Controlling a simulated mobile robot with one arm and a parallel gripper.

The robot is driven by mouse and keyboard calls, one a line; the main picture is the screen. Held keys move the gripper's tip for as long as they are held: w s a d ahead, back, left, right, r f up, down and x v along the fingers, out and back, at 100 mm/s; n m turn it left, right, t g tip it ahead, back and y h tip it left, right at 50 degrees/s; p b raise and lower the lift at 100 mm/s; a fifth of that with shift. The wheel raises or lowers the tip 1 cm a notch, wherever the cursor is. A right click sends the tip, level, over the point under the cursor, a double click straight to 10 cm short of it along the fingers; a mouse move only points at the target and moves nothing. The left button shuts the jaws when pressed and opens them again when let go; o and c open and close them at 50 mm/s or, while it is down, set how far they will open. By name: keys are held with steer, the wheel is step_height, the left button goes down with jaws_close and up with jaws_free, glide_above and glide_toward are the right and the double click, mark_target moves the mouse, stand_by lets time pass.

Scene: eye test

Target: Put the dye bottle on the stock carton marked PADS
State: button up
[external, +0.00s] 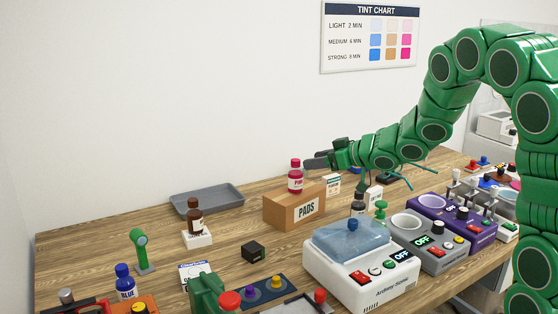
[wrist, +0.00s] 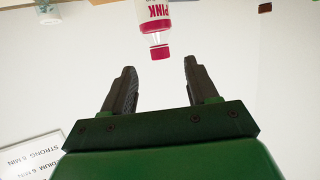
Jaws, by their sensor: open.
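The pink dye bottle (external: 295,178), with a red cap and a PINK label, stands upright on top of the brown carton marked PADS (external: 280,212). My gripper (external: 310,163) is just right of the bottle's upper part in the external view. In the wrist view my gripper (wrist: 159,68) is open and empty. There the picture is upside down, and the bottle (wrist: 154,20) shows with its cap just beyond the fingertips, apart from both fingers. The bottle's base is out of the wrist view.
A blue bottle (external: 125,283) and a brown bottle (external: 195,216) stand to the left. A grey tray (external: 235,192) lies behind. A white machine (external: 330,270) and a grey one (external: 432,262) stand at front right. A small black box (external: 253,251) sits before the carton.

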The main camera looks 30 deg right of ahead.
steer(key=shift+v, duration=1.3)
